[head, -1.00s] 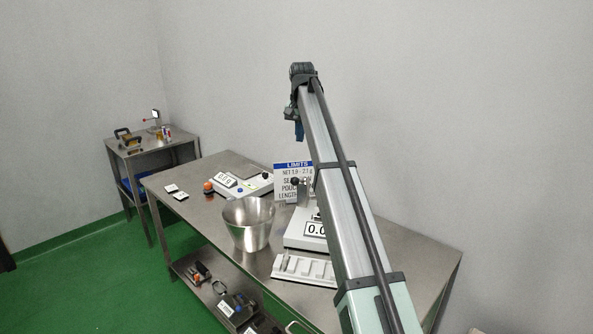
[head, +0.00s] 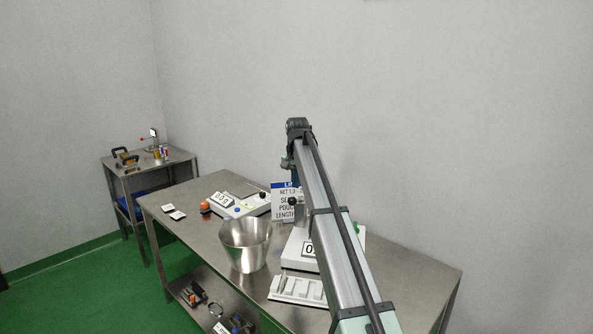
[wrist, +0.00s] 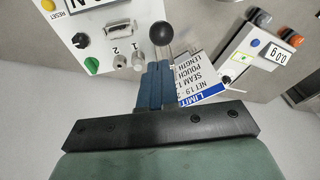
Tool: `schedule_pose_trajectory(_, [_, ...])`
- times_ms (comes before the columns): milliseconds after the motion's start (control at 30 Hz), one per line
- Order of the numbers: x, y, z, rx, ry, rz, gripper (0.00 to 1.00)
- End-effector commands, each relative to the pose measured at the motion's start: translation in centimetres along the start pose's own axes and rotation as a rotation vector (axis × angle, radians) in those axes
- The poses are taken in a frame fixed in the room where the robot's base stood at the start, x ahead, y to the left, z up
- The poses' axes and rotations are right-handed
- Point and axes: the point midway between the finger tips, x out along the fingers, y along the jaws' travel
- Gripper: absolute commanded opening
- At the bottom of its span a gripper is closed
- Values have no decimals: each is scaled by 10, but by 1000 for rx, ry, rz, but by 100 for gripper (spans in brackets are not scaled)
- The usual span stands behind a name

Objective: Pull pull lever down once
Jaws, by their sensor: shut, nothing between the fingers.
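The pull lever has a black ball knob (wrist: 162,33) on a metal rod in the wrist view. The knob also shows in the head view (head: 293,201), beside the white machine (head: 300,262) with a display. My gripper (wrist: 157,66) has its blue fingers together and empty, with the tips close to the knob in the wrist picture; I cannot tell whether they touch it. In the head view my gripper (head: 296,184) hangs above the knob, in front of the limits sign (head: 282,206). My arm covers part of the white machine.
A metal bucket (head: 226,232) stands left of the white machine, and a slotted white tray (head: 290,289) lies in front of it. Another white device (head: 252,206) is behind the bucket. The steel table (head: 410,272) is clear at right.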

Motion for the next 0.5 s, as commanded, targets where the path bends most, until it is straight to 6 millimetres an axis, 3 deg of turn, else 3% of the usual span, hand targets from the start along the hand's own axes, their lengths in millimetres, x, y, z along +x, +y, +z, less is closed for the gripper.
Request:
schedule_pose_trajectory(200, [22, -3, 12, 0, -1, 0, 0])
schedule_pose_trajectory(500, [29, -4, 14, 0, 0, 0, 0])
